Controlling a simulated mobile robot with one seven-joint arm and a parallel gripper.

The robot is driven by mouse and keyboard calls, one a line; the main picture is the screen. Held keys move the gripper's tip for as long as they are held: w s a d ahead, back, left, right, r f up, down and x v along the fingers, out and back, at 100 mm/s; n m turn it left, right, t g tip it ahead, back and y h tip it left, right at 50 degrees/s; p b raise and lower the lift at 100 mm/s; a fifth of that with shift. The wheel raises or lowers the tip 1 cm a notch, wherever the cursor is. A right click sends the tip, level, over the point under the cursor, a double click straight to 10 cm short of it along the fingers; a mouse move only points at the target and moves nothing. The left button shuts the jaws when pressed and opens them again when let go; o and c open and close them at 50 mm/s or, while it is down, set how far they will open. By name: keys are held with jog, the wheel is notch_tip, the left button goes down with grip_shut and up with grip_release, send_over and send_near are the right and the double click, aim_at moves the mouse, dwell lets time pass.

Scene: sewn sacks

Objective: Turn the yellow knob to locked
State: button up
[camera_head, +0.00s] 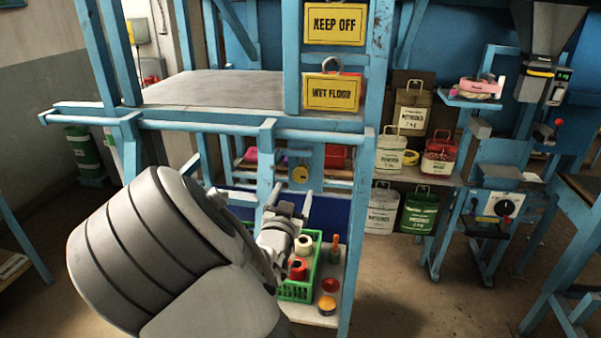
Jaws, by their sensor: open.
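The yellow knob (299,174) is a small round disc on the blue front of the bench, below the worktop and left of a red item. Its marking is too small to read, so I cannot tell which position it points to. My gripper (290,201) is just below the knob in the picture, with its two fingers apart and nothing seen between them. It appears apart from the knob, though the depth between them is hard to judge. My large grey arm hides much of the bench's lower left.
A green crate (309,270) with tape rolls stands on the low shelf beneath my gripper. A blue rail (200,124) and a post (265,160) run close to the knob. Yellow signs (332,93) hang above.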

aim_at(299, 176)
jog(key=w, duration=0.3)
jog(key=w+d+p, duration=0.1)
jog(key=w, duration=0.2)
jog(key=w+d, duration=0.1)
jog(key=w, duration=0.2)
jog(key=shift+w, duration=0.15)
grip_shut()
jog(key=shift+a, duration=0.1)
